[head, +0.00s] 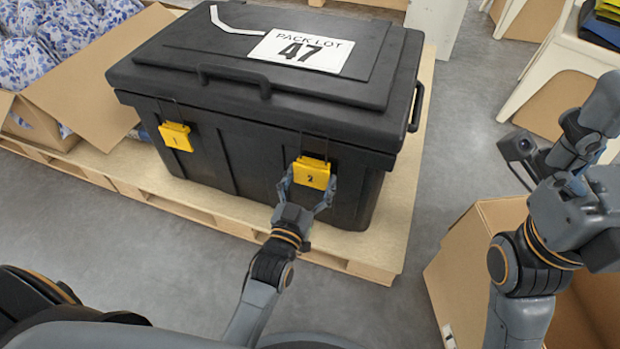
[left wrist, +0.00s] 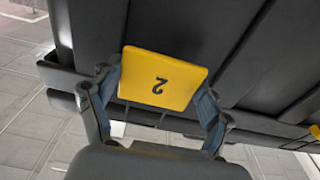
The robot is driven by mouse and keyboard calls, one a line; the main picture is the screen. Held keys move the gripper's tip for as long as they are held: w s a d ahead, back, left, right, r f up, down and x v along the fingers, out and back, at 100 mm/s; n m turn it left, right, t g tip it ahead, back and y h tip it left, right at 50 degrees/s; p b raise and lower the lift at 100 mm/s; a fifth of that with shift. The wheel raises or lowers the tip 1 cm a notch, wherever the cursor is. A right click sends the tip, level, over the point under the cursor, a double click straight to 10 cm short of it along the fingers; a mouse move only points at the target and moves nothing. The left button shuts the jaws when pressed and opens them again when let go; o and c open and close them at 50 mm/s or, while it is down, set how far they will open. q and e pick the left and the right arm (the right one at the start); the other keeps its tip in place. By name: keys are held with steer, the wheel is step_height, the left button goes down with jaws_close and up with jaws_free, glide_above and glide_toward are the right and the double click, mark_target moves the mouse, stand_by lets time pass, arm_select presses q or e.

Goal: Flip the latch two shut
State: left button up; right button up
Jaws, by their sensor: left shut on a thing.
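The black lidded chest (head: 235,145) has two yellow latches on its front. Latch two (head: 311,172), marked "2", is at the right and lies near the chest's front face below the lid rim. It also shows in the left wrist view (left wrist: 162,78), with its number upside down. My left gripper (head: 306,190) is shut on latch two, with one finger at each side edge. Its fingers show either side of the latch in the left wrist view (left wrist: 155,105). Latch one (head: 175,136) is at the left of the chest front. My right arm is at the right; its fingertips cannot be made out.
The chest stands on a wooden pallet (head: 400,215). An open carton with blue-and-white packs (head: 100,110) is at the left. Another open carton (head: 480,240) is at the lower right, below my right arm. White chairs (head: 560,60) stand at the back right. Grey floor is clear in front.

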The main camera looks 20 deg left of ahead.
arm_select(q)
steer(key=shift+w+t, duration=0.1)
steer(key=shift+t, duration=0.2)
steer(key=o, duration=1.1)
steer(key=shift+o, duration=0.2)
steer(key=shift+s+f, duration=0.1)
steer(key=shift+s, duration=0.15)
steer(key=s+f, duration=0.1)
steer(key=s, duration=1)
steer(key=shift+s+a+f, duration=0.2)
steer(key=shift+f, duration=0.1)
